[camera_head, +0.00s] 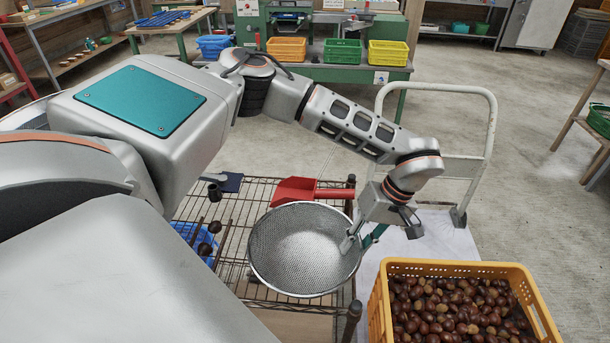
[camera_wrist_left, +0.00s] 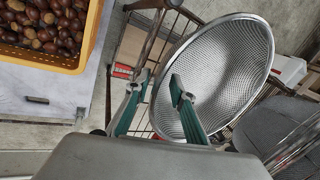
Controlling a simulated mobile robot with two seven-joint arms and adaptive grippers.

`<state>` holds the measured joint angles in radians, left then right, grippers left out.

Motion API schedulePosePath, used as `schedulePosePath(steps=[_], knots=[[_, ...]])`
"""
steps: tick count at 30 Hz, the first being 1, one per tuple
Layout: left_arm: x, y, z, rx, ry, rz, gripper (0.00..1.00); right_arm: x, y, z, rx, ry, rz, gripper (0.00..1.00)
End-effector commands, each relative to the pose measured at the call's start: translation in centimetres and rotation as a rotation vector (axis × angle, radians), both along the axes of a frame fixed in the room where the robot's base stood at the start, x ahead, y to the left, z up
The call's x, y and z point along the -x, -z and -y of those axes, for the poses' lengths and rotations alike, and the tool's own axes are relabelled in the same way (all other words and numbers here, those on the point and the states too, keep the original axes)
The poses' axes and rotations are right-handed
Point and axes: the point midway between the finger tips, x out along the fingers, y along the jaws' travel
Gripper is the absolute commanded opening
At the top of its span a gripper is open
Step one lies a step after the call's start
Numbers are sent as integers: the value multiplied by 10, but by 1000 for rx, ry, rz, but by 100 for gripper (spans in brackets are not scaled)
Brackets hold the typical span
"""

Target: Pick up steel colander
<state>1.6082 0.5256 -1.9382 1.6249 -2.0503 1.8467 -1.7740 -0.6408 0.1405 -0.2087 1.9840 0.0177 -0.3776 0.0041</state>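The steel colander (camera_head: 300,250) is a round mesh bowl at the wire rack, its mouth facing up in the head view. It also shows in the left wrist view (camera_wrist_left: 230,70), filling the upper middle. My left gripper (camera_head: 352,240) is at the colander's right rim in the head view. In the left wrist view the gripper's green-padded fingers (camera_wrist_left: 157,98) stand apart. One finger is over the bowl's inside and the other is outside the rim, with the rim between them. Neither finger clearly presses on the rim. My right gripper is not in view.
A yellow crate (camera_head: 455,266) of chestnuts stands right of the wire rack (camera_head: 262,188). A red scoop (camera_head: 296,190) lies behind the colander. A blue basket (camera_head: 186,232) and dark-headed utensils are to its left. A white-framed cart (camera_head: 490,130) stands behind the crate.

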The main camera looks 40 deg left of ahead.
Motion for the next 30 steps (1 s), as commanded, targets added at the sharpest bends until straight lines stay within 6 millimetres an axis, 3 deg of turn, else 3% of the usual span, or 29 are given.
schedulePosePath(steps=[5,7,8,22,26,30], knots=[[0,0,0,1,0,1,21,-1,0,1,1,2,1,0],[0,0,0,1,0,1,3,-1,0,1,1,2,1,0],[0,0,0,1,0,1,0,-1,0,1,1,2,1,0],[-1,-4,0,0,0,1,0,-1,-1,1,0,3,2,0],[-1,-15,0,0,0,3,0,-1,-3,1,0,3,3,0],[-1,-37,0,1,-1,5,0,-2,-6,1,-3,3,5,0]])
